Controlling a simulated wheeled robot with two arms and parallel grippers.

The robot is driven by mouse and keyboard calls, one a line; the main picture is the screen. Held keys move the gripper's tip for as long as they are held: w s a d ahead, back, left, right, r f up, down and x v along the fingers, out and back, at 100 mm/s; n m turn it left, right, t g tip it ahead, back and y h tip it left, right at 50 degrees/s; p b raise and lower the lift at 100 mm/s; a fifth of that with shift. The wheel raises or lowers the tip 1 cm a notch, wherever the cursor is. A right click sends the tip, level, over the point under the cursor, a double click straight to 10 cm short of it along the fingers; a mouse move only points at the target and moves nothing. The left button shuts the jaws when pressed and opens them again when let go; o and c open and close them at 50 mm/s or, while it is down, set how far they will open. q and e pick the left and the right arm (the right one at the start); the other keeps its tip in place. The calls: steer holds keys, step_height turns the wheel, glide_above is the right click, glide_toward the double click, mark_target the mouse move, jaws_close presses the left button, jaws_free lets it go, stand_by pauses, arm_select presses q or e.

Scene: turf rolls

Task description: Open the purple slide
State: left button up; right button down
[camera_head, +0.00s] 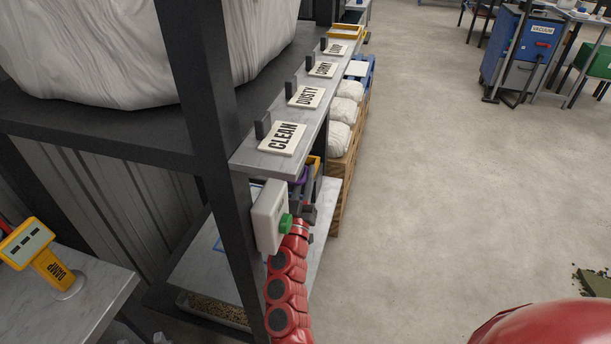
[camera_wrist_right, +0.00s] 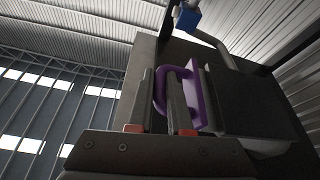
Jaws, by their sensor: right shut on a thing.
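The purple slide (camera_wrist_right: 194,92) shows in the right wrist view as a flat plate with a looped handle. My right gripper (camera_wrist_right: 163,85) is shut on that handle, with the loop between its two fingers. In the head view only a small purple patch of the slide (camera_head: 301,176) shows under the shelf edge, beside the white box with the green button. My right gripper (camera_head: 307,196) is there too, partly hidden by the shelf and the box. How far the slide is open cannot be told. My left gripper is not in view.
A white box with a green button (camera_head: 268,215) sits close to my right arm. Above is a shelf edge with signs such as CLEAN (camera_head: 283,139) and DUSTY (camera_head: 306,97). A yellow DAMP device (camera_head: 45,262) stands on the left table. The floor to the right is mostly clear.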

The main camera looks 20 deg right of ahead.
stand_by(0.6)
steer(key=shift+s+d, duration=0.1)
steer(key=shift+d, duration=0.05)
steer(key=s+d, duration=0.1)
steer(key=s+d+p, duration=0.1)
steer(key=d+p, duration=0.1)
steer(key=d, duration=0.1)
steer(key=shift+s+f, duration=0.1)
steer(key=shift+s, duration=0.3)
steer(key=c, duration=1.1)
jaws_free()
